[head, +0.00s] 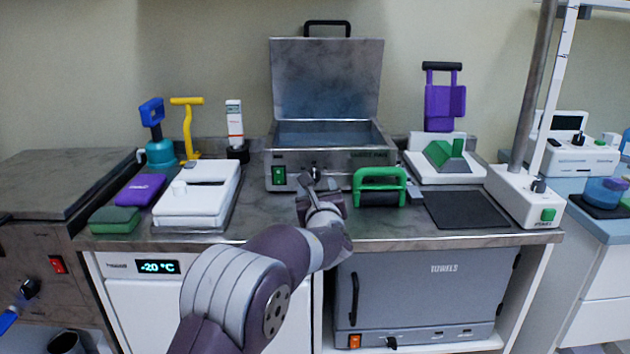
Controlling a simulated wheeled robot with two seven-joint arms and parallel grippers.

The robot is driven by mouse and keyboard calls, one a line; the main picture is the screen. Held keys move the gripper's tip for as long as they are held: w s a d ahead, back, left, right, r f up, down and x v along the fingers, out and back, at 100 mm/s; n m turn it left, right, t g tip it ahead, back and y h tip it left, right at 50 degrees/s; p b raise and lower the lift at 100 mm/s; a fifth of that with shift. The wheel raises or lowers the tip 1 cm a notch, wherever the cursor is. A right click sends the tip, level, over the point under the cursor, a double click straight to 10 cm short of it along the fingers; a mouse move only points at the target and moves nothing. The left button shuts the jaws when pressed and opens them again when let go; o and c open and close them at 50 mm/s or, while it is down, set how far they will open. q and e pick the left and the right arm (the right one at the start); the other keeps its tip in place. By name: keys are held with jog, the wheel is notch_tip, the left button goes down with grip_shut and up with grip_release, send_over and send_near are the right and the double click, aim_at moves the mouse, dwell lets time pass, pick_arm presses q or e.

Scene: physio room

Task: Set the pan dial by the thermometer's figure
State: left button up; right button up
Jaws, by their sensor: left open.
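The metal pan (335,133) stands at the back of the counter with its lid (326,80) raised. Its front face has a green switch (279,175) and a small dark dial (316,172). A white thermometer (235,122) with a small display stands upright in a black holder left of the pan; its figure is too small to read. My left gripper (312,182) is open, right at the pan's front by the dial. It partly covers the dial, and I cannot tell whether the fingers touch it. My right gripper is not in view.
A green-handled tool (380,186) stands close right of my gripper. A white device (198,194) lies to the left, and a dark mat (465,210) to the right. A freezer display (158,267) reads -20 °C. A towel cabinet (430,290) sits below the counter.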

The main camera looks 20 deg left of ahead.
aim_at(315, 180)
pick_arm(q)
jog(key=x, duration=0.5)
jog(key=shift+c, duration=0.2)
jog(key=c, duration=1)
jog(key=shift+f+b, duration=0.1)
jog(key=shift+b, duration=0.2)
jog(key=n+b, duration=0.5)
jog(key=b, duration=0.1)
jog(key=shift+f+n+b, duration=0.1)
jog(key=shift+n+b, duration=0.2)
jog(key=shift+b, duration=0.1)
jog(key=n+b, duration=0.2)
jog(key=n, duration=0.1)
jog(key=shift+g+h, duration=0.3)
jog(key=shift+s+r+n+b, duration=0.1)
jog(key=shift+n+b, duration=0.4)
jog(key=shift+n, duration=0.25)
jog(key=shift+r+n+b, duration=0.15)
jog(key=shift+n+b, duration=0.3)
jog(key=shift+n, duration=0.3)
